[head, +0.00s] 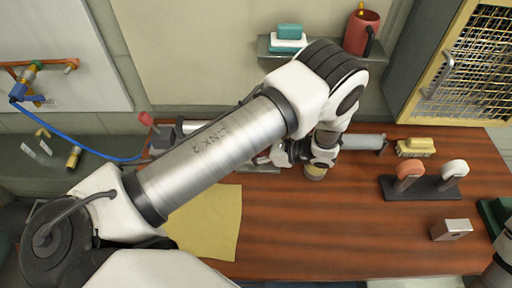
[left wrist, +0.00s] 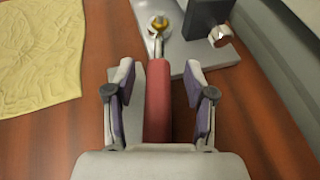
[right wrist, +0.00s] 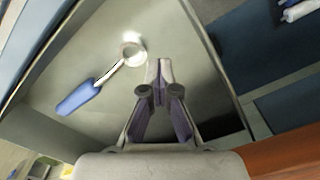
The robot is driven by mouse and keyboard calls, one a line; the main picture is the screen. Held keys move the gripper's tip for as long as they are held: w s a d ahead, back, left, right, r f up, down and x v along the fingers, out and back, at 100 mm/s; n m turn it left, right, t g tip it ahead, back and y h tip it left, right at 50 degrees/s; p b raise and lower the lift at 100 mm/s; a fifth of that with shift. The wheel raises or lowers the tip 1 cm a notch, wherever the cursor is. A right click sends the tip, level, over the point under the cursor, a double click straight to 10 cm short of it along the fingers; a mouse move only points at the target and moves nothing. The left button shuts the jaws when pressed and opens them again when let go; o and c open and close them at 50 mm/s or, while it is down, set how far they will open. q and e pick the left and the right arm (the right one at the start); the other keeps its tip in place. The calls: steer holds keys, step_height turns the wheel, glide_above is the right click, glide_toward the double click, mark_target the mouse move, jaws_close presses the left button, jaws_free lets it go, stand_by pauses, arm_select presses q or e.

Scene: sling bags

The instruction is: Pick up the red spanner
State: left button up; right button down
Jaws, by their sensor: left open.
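The red spanner (left wrist: 158,100) has a red handle and a metal shaft and ring end pointing away in the left wrist view. My left gripper (left wrist: 157,85) is open, with one finger on each side of the red handle and gaps visible beside it. In the head view my left gripper (head: 276,154) is over the bench, partly hidden by my own arm, and I cannot make out the spanner there. My right gripper (right wrist: 161,68) is shut and empty, above a grey tray or drawer (right wrist: 165,25). A blue-handled spanner (right wrist: 82,97) lies in it.
A grey vice-like base (left wrist: 180,50) lies just ahead of the left gripper. A yellow cloth (head: 215,222) lies on the wooden bench (head: 330,235). A yellow brush (head: 415,147), a tool rack (head: 425,187) and a metal block (head: 451,230) stand right.

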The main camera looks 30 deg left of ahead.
arm_select(q)
steer(key=shift+d, duration=0.2)
jaws_close()
arm_select(e)
steer(key=shift+d+f, duration=0.1)
steer(key=shift+d, duration=0.05)
arm_select(q)
steer(key=shift+r, duration=0.1)
